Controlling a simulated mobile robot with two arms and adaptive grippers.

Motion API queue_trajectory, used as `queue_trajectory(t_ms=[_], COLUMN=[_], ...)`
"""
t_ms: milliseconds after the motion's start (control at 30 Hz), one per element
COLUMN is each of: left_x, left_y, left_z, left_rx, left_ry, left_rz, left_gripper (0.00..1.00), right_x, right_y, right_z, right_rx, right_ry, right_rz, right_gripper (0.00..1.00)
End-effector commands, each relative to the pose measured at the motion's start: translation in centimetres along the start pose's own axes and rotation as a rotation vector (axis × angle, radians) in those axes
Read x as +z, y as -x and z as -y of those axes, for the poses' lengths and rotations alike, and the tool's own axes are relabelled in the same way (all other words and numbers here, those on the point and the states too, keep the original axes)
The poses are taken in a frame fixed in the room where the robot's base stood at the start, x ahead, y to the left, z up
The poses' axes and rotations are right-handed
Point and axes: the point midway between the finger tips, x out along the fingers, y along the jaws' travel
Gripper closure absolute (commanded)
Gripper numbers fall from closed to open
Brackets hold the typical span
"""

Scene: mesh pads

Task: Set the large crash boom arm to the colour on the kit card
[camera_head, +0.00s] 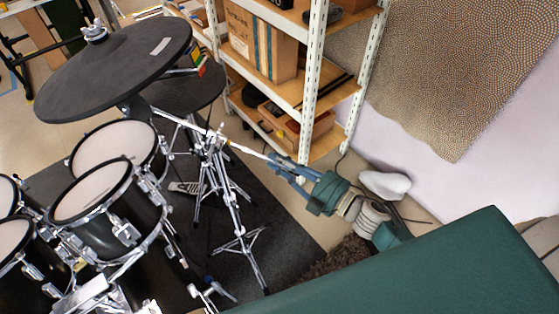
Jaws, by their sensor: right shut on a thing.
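The large crash (115,72) is a big black cymbal pad, tilted, at the upper left. Its thin metal boom arm (217,134) runs from under the pad down to the right, over the stand. My right gripper (274,160) is shut on the lower right end of this boom arm. A small block of red, yellow and green (201,67) shows at the crash's right edge; I cannot tell if it is the kit card. No clear colour mark on the boom arm can be made out.
A second black pad (186,90) is partly hidden under the crash. White-headed drums (92,190) stand at the left. A chrome tripod stand (238,238) is on the dark mat (285,232). A white shelf rack (310,75) with boxes stands close behind my right gripper.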

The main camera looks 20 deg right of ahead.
Motion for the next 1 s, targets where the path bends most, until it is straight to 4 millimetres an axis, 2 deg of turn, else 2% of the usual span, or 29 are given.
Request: queue_trajectory(t_ms=[167,300,500,633,900,933,1000], left_x=[0.0,0.0,-0.1,-0.1,-0.1,-0.1,-0.1], left_y=[1.1,3.1,4.5,4.7,4.5,4.5,4.5], left_z=[0.0,0.0,0.1,0.2,0.3,0.2,0.2], left_rx=[0.0,0.0,0.0,-0.001,-0.002,-0.002,-0.002], left_ry=[0.0,0.0,0.0,-0.001,-0.001,-0.001,-0.001], left_rz=[0.002,0.004,0.005,0.005,0.005,0.005,0.005], left_gripper=[0.69,0.69,0.69,0.69,0.69,0.69,0.69], right_x=[-1.2,-3.6,-5.9,-6.4,-6.4,-6.4,-6.3], right_y=[-1.3,-4.3,-7.9,-8.7,-8.8,-8.8,-8.8], right_z=[-0.5,-0.8,-0.6,-0.4,-0.4,-0.4,-0.4], right_rx=[0.004,0.006,0.006,0.005,0.006,0.006,0.006], right_ry=[0.002,0.003,0.003,0.005,0.007,0.007,0.006], right_rz=[-0.003,-0.009,-0.011,-0.012,-0.014,-0.014,-0.013], right_gripper=[1.0,1.0,1.0,1.0,1.0,0.83,0.7])
